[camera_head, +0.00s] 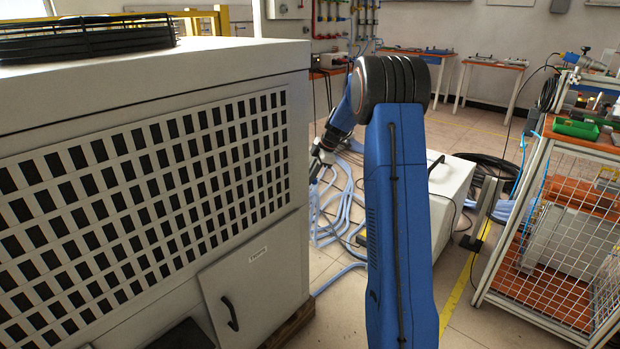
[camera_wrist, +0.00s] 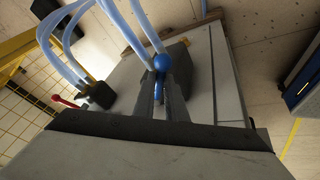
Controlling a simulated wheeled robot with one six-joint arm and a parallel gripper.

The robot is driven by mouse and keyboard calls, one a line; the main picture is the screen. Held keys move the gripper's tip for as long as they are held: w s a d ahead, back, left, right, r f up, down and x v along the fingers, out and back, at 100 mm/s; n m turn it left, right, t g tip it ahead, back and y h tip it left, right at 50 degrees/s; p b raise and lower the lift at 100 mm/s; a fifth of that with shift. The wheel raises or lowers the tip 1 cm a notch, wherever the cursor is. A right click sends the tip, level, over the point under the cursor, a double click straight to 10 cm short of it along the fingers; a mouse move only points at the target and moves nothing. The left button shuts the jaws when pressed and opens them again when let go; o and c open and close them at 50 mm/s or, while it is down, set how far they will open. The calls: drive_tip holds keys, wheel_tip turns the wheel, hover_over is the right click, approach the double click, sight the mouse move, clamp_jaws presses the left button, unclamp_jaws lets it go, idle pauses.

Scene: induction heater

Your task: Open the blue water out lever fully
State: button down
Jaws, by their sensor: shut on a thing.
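In the wrist view, my gripper (camera_wrist: 163,90) is shut on the blue water out lever (camera_wrist: 162,62). The lever's round blue knob shows just beyond the fingertips, and part of its blue shaft shows between the two dark fingers. A dark valve block lies partly hidden behind the fingers. In the head view, my arm reaches past the right edge of the white cabinet; the fingers and the lever cannot be made out there.
A red lever (camera_wrist: 66,102) on a dark valve block (camera_wrist: 97,95) stands to the left in the wrist view, with pale blue hoses (camera_wrist: 122,22) close by. The large white cabinet (camera_head: 255,255) fills the head view's left side. A mesh-sided cart (camera_head: 565,225) stands right.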

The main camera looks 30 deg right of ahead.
drive_tip(key=shift+w+d+n+g+y, duration=0.15)
drive_tip(key=shift+w+n+g, duration=0.3)
drive_tip(key=shift+w+n, duration=0.55)
drive_tip(key=shift+w+n+g+y, duration=0.25)
drive_tip(key=shift+w+n+g, duration=0.3)
drive_tip(key=shift+n, duration=0.85)
drive_tip(key=shift+w+d+n+g+y, duration=0.15)
drive_tip(key=shift+w+n+g, duration=0.25)
drive_tip(key=shift+w+n, duration=0.6)
drive_tip(key=shift+s+a+n, duration=0.15)
drive_tip(key=shift+n, duration=0.15)
drive_tip(key=c, duration=1.8)
unclamp_jaws()
drive_tip(key=w+v, duration=0.1)
drive_tip(key=v, duration=1.6)
drive_tip(key=shift+s+r, duration=0.2)
drive_tip(key=shift+s, duration=0.1)
drive_tip(key=shift+d, duration=0.3)
